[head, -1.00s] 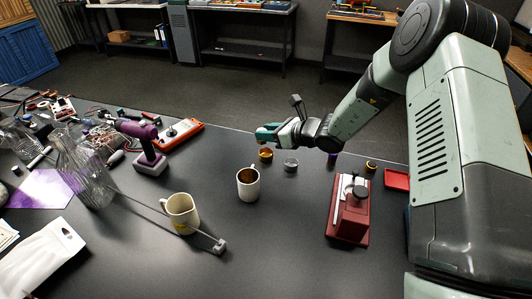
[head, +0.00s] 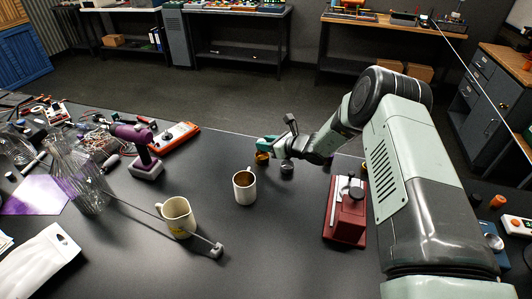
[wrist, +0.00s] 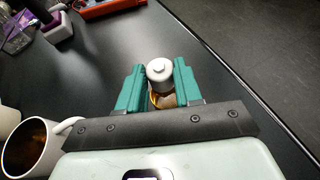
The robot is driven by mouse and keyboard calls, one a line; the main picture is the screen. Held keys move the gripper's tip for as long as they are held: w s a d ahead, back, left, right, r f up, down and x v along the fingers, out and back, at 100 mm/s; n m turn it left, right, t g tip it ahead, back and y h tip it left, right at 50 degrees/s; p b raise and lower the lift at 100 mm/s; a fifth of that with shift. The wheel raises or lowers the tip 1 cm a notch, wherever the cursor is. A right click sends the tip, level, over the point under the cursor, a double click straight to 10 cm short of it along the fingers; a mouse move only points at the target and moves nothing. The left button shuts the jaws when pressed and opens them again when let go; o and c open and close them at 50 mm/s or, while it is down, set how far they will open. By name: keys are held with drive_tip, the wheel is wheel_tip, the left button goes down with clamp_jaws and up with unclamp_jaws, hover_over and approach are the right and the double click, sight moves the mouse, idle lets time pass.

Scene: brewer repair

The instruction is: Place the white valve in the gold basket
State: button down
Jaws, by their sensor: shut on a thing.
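The white valve (wrist: 159,72), a small capped cylinder, stands between the teal fingers of my gripper (wrist: 158,88) in the wrist view. My gripper is shut on it. In the head view my gripper (head: 267,144) is just above the gold basket (head: 262,158), near the table's far edge. The valve is hidden by the fingers there. In the wrist view a gold rim (wrist: 154,100) shows just below the valve, partly covered by the fingers. I cannot tell whether the valve touches it.
A small grey cup (head: 287,169) sits right beside the gold basket. A white mug (head: 245,190) stands in front, with a cream mug (head: 176,219) to its left. A red machine (head: 345,213) stands to the right. The dark table (head: 270,250) is clear in front.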

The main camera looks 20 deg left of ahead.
drive_tip(key=shift+f, duration=2.05)
drive_tip(key=c, duration=0.8)
unclamp_jaws()
drive_tip(key=shift+f, duration=0.15)
drive_tip(key=shift+o, duration=0.2)
